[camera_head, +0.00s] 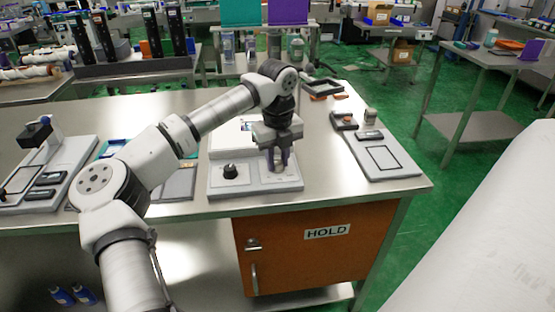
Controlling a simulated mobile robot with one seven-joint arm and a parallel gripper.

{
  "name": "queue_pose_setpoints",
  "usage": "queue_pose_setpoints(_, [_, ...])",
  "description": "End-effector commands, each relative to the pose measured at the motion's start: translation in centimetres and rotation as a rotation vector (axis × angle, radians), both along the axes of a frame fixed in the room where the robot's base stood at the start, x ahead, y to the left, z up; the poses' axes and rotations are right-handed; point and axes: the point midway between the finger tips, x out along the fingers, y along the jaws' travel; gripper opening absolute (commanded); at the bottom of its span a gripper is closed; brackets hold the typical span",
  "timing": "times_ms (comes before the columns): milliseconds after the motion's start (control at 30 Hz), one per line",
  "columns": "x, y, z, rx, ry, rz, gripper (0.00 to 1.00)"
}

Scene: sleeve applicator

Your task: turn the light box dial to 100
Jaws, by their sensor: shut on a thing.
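The light box (213,186) is a pale grey unit with a raised white back panel, near the front edge of the steel table. A black round dial (230,172) stands free on the left of its front panel. My gripper (278,163) reaches down from above onto the right part of that panel. Its fingers are shut on what seems to be a second dial, which they mostly hide. The dial's scale and setting are too small to read.
A grey device with a black-framed plate (385,158) lies to the right, with small items behind it. Another device (45,165) stands at the far left. An orange cabinet (290,255) marked HOLD is under the table. Bare steel lies between the light box and the right device.

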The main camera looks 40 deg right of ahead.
Motion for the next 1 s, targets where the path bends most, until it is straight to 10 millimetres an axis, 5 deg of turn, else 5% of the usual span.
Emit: queue_pose_setpoints(1000, [-0.07, -0.07, 0.15, -0.001, 0.000, -0.964, 0.02])
